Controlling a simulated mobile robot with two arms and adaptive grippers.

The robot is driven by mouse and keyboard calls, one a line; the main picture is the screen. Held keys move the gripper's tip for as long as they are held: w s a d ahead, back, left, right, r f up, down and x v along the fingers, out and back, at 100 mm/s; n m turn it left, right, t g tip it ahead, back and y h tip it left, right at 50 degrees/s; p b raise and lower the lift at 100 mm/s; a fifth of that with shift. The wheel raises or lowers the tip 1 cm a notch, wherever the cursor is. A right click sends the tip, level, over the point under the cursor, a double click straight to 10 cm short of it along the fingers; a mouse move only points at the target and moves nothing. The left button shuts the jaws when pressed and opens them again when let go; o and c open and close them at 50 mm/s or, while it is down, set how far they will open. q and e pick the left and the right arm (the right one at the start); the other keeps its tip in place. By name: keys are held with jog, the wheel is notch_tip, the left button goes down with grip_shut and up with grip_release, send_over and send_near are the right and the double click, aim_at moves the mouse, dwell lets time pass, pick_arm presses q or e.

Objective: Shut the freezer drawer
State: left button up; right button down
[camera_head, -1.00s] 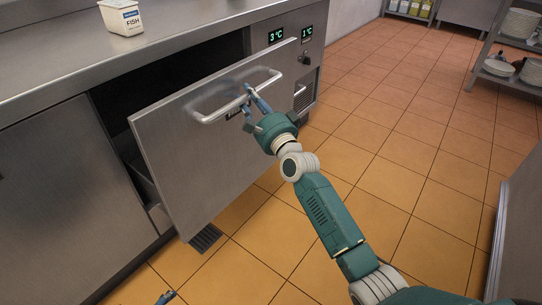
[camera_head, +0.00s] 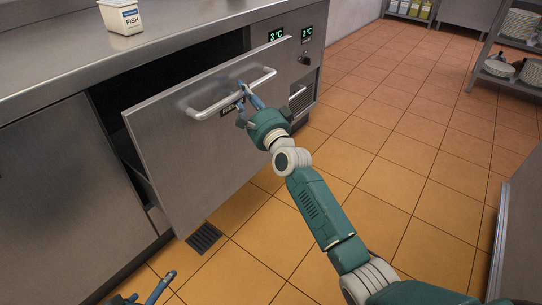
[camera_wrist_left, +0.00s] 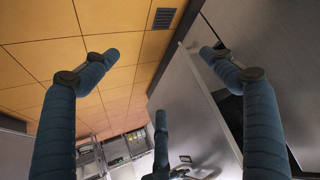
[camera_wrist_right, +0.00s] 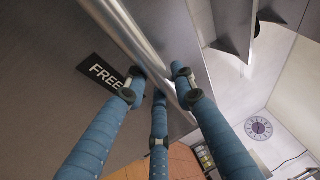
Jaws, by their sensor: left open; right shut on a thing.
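The freezer drawer (camera_head: 185,160) is a steel front standing partly out from the counter, with a dark gap behind its top and left edges. Its bar handle (camera_head: 210,108) runs along the upper front. My right gripper (camera_head: 243,95) is shut on the handle near its right part. In the right wrist view, its blue fingers (camera_wrist_right: 160,85) are at the bar (camera_wrist_right: 135,35), beside a dark label (camera_wrist_right: 103,72) reading "FREE", the rest hidden. My left gripper (camera_head: 150,292) is open and empty, low in front of the drawer; its spread fingers show in the left wrist view (camera_wrist_left: 155,75).
A white fish tub (camera_head: 122,17) stands on the steel counter (camera_head: 180,32). A control panel with two displays (camera_head: 307,32) is right of the drawer. A floor drain (camera_head: 205,238) lies below. Shelves with plates (camera_head: 520,22) stand far right. The tiled floor (camera_head: 400,150) is mostly clear.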

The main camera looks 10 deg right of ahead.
aim_at(232, 89)
jog(key=shift+w+a+b, duration=0.3)
jog(key=shift+w+a, duration=0.1)
jog(key=shift+w, duration=0.15)
pick_arm(q)
jog(key=shift+w+d+r+t+h, duration=0.1)
jog(key=shift+w+d+r+t, duration=0.2)
jog(key=shift+w+r, duration=0.3)
jog(key=shift+w+d+r+t+h, duration=0.1)
jog(key=shift+w+d+r+t, duration=0.05)
jog(key=shift+w+r+t, duration=0.45)
jog(key=shift+w+d+r+t+h, duration=0.1)
jog(key=shift+w+d+r+t, duration=0.15)
jog(key=shift+w+r, duration=0.35)
pick_arm(e)
jog(key=shift+w+a, duration=0.1)
jog(key=shift+w, duration=0.05)
pick_arm(q)
jog(key=shift+w+f, duration=0.1)
jog(key=shift+f, duration=0.1)
